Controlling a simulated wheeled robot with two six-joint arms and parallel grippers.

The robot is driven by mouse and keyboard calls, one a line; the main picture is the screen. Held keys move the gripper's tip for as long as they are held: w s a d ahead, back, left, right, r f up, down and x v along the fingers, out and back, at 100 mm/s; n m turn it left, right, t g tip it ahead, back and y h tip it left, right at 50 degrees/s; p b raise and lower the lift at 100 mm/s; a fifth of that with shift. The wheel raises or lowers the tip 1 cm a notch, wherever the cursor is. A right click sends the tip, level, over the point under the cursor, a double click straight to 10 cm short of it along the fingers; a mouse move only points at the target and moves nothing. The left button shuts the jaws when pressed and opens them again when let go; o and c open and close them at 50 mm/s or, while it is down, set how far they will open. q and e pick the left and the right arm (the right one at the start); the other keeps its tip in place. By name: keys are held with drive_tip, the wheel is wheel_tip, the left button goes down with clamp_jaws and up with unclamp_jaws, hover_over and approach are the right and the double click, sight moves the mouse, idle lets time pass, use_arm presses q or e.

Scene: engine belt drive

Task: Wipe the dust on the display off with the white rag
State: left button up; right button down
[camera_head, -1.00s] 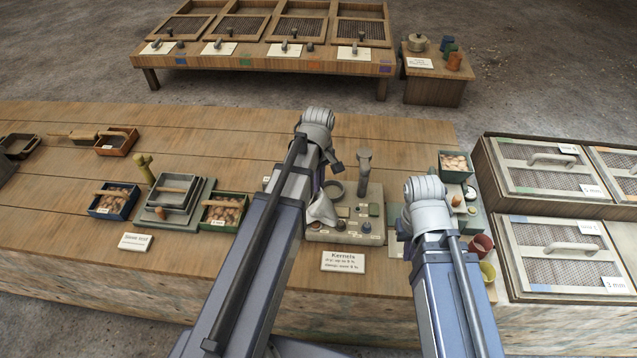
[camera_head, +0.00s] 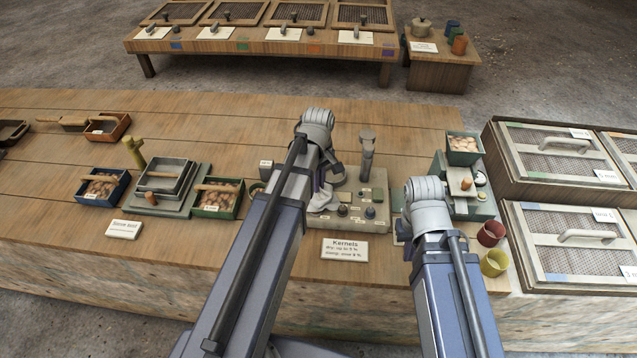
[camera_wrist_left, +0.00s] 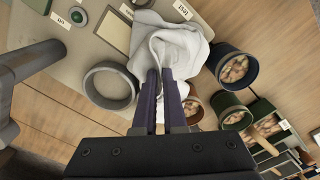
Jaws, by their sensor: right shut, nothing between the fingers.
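The white rag (camera_head: 324,197) is bunched and hangs at the left side of the grey control box (camera_head: 348,219). My left gripper (camera_wrist_left: 165,82) is shut on the rag (camera_wrist_left: 172,45), which fills the area past the fingertips in the left wrist view. A flat beige panel with a dark frame (camera_wrist_left: 114,34), seemingly the display, lies beside the rag on the box top. I cannot make out its dust. In the head view the panel is hidden or too small to tell. My right gripper is mostly hidden behind its wrist, right of the box.
A grey ring (camera_wrist_left: 110,86) stands close to the rag. Left are a green tray (camera_head: 218,200) and a blue tray (camera_head: 103,188); right are red (camera_head: 491,233) and yellow (camera_head: 494,263) cups. The table behind the box is clear.

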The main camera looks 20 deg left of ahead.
use_arm(q)
drive_tip(key=o, duration=1.4)
drive_tip(key=shift+f, duration=0.15)
clamp_jaws()
idle(1.0)
drive_tip(key=shift+d, duration=0.1)
